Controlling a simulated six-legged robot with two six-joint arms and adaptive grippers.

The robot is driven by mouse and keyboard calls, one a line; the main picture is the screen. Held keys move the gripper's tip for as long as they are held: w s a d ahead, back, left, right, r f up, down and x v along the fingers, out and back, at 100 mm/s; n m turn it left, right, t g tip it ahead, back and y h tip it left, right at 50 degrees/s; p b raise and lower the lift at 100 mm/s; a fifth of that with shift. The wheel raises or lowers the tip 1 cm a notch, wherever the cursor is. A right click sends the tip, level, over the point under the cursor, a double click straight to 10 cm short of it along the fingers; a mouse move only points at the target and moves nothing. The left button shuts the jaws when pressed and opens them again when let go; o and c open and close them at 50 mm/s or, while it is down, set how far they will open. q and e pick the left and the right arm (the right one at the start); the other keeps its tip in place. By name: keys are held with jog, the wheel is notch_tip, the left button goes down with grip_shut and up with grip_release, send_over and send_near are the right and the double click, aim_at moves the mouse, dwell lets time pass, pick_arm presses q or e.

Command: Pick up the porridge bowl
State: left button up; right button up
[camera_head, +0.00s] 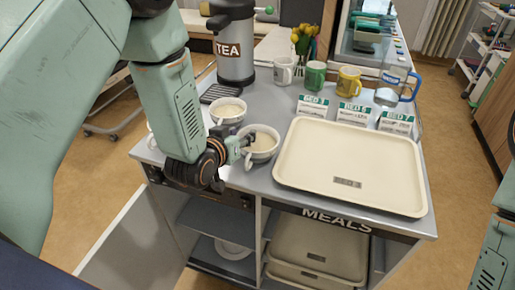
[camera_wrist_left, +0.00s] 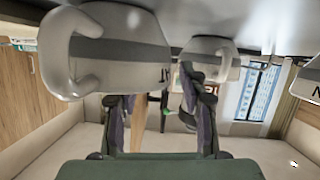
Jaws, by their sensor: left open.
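A pale two-handled bowl with tan contents (camera_head: 263,141) stands on the grey trolley top, just left of the large tray. A second bowl with paler contents (camera_head: 228,107) stands behind it to the left. My left gripper (camera_head: 244,142) is at the left side of the front bowl, low over the trolley's front edge; I cannot tell whether it touches. In the left wrist view, which looks inverted, the open fingers (camera_wrist_left: 162,105) point toward two grey-banded bowls, a near one (camera_wrist_left: 118,50) and a farther one (camera_wrist_left: 213,62). My right gripper is out of view.
A cream tray (camera_head: 350,195) fills the trolley's right front. Bed cards (camera_head: 354,114), green (camera_head: 315,75), yellow (camera_head: 349,82) and white (camera_head: 283,70) mugs, and a glass jug (camera_head: 390,88) stand behind it. A tea urn (camera_head: 235,45) stands at the back left. The lower door (camera_head: 140,245) hangs open.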

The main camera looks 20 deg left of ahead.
pick_arm(q)
jog(key=shift+w+d+f, duration=0.1)
jog(key=shift+w+d, duration=0.1)
jog(key=shift+w, duration=0.25)
jog(key=shift+w+a+f, duration=0.15)
jog(key=shift+w+a, duration=0.05)
jog(key=shift+a, duration=0.1)
jog(key=shift+c, duration=0.3)
jog(key=shift+s+d, duration=0.1)
jog(key=shift+d, duration=0.15)
jog(key=c, duration=0.6)
jog(key=shift+a, duration=0.15)
grip_shut()
